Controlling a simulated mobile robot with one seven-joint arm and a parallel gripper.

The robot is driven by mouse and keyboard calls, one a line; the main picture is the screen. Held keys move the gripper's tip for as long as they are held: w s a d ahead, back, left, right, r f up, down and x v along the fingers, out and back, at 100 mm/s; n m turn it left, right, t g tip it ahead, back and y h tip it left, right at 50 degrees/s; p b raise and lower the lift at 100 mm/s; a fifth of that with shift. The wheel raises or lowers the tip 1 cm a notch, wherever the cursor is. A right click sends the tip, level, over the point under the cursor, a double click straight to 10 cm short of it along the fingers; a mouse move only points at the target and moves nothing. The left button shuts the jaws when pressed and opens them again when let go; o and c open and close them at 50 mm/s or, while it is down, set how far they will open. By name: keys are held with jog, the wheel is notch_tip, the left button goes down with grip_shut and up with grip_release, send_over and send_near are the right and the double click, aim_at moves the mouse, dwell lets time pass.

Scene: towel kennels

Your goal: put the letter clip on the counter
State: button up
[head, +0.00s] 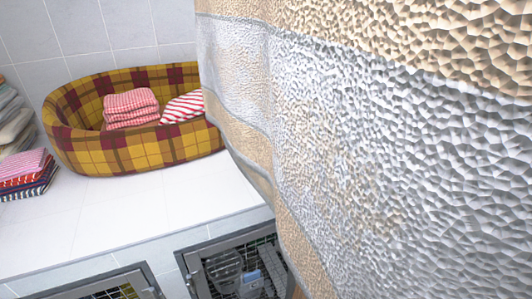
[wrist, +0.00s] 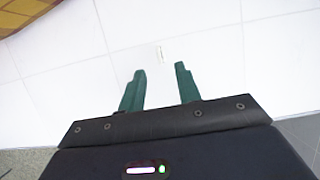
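The counter (head: 130,215) is a white tiled top in the head view, and its tiles also fill most of the wrist view (wrist: 70,80). A small pale object, perhaps the letter clip (wrist: 160,53), lies on the tiles just beyond my fingertips; it is too small to be sure. My gripper (wrist: 160,70) points at it with its two green fingers apart and nothing between them. The head view does not show my gripper or the small object.
A large beige and white cloth (head: 350,150) blocks the head view's right side. A plaid pet bed (head: 90,150) holding folded towels (head: 131,103) sits on the counter. Folded towels (head: 25,172) lie at left. Barred kennels (head: 240,265) are below the front edge.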

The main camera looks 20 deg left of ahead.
jog(key=v, duration=0.4)
jog(key=shift+r, duration=0.1)
jog(key=w+d+r+m+t+h, duration=0.1)
jog(key=w+d+r+m, duration=0.25)
jog(key=d+m, duration=0.5)
jog(key=w+d+r+m+h, duration=0.15)
jog(key=w+d+m, duration=0.35)
jog(key=d, duration=0.7)
jog(key=s+d+r+m+h, duration=0.1)
jog(key=d+r+m, duration=0.1)
jog(key=d+m, duration=0.5)
jog(key=s+d+r+m, duration=0.1)
jog(key=s+d+m, duration=0.1)
jog(key=d+m, duration=0.6)
jog(key=s+d+m, duration=0.5)
jog(key=d+m, duration=0.3)
jog(key=d, duration=0.1)
jog(key=s+d+m, duration=0.6)
jog(key=d+m, duration=0.2)
jog(key=d, duration=0.1)
jog(key=shift+d+f, duration=0.25)
jog(key=shift+d, duration=0.05)
